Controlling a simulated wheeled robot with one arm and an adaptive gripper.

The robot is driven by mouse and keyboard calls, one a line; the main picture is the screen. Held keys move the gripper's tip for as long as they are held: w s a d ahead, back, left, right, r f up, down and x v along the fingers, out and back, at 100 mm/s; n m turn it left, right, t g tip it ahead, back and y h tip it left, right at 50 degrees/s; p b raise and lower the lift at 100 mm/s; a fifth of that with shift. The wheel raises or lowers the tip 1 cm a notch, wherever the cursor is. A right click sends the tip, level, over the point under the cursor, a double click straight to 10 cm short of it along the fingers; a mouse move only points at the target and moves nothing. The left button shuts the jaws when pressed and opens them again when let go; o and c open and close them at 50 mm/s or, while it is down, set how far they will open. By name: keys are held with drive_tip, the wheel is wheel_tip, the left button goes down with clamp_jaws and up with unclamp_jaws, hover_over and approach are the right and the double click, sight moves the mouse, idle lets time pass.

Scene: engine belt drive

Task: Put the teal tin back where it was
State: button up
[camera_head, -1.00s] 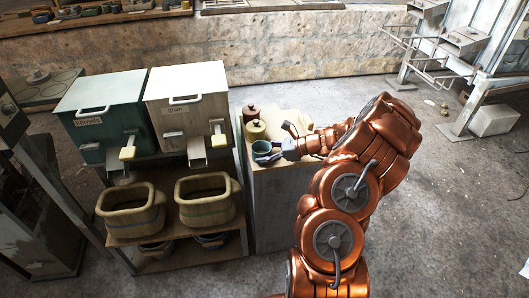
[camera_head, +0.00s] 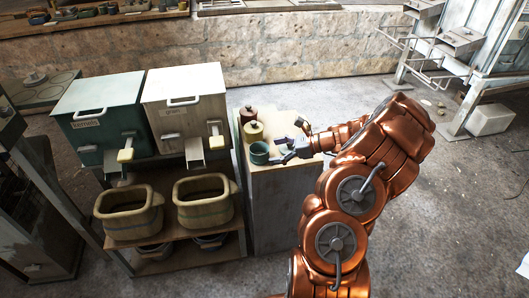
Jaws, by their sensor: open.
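The teal tin (camera_head: 259,153) stands upright on the small cabinet's top (camera_head: 290,179), near its left edge. It is in line with a yellow tin (camera_head: 253,131) and a dark red tin (camera_head: 247,114) behind it. My gripper (camera_head: 279,151) is open, just right of the teal tin, with its fingers pointing left towards it. A small gap seems to lie between the fingertips and the tin, but I cannot tell exactly. The gripper and arm hide part of the cabinet top.
Left of the cabinet, a teal dispenser bin (camera_head: 101,110) and a white one (camera_head: 185,95) stand on a shelf unit. Two woven baskets (camera_head: 130,213) (camera_head: 203,201) sit below them.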

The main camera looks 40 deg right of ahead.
drive_tip(key=v, duration=0.7)
drive_tip(key=shift+s, duration=0.1)
drive_tip(key=a+r+n+g+y, duration=0.1)
drive_tip(key=a+r+n+g, duration=0.2)
drive_tip(key=a, duration=0.6)
drive_tip(key=a+r+n+g+y, duration=0.15)
drive_tip(key=a+r+n, duration=0.25)
drive_tip(key=a, duration=0.4)
drive_tip(key=s+a+r+n+g+h, duration=0.1)
drive_tip(key=s+a+n+g, duration=0.2)
drive_tip(key=a, duration=0.4)
drive_tip(key=s+a+r+n+g+h, duration=0.1)
drive_tip(key=s+a+n+g+h, duration=0.1)
drive_tip(key=a+n, duration=0.3)
drive_tip(key=s+a+n+g+h, duration=0.35)
drive_tip(key=s+a+n, duration=0.3)
drive_tip(key=s, duration=0.65)
drive_tip(key=s+d+n+h, duration=0.1)
drive_tip(key=s+n+h, duration=0.1)
drive_tip(key=s, duration=0.4)
drive_tip(key=s+d+n+t+h, duration=0.1)
drive_tip(key=s+n+h, duration=0.2)
drive_tip(key=s, duration=0.3)
drive_tip(key=shift+d+n, duration=0.35)
drive_tip(key=shift+d, duration=0.05)
drive_tip(key=shift+s+f, duration=0.15)
drive_tip(key=shift+f, duration=0.1)
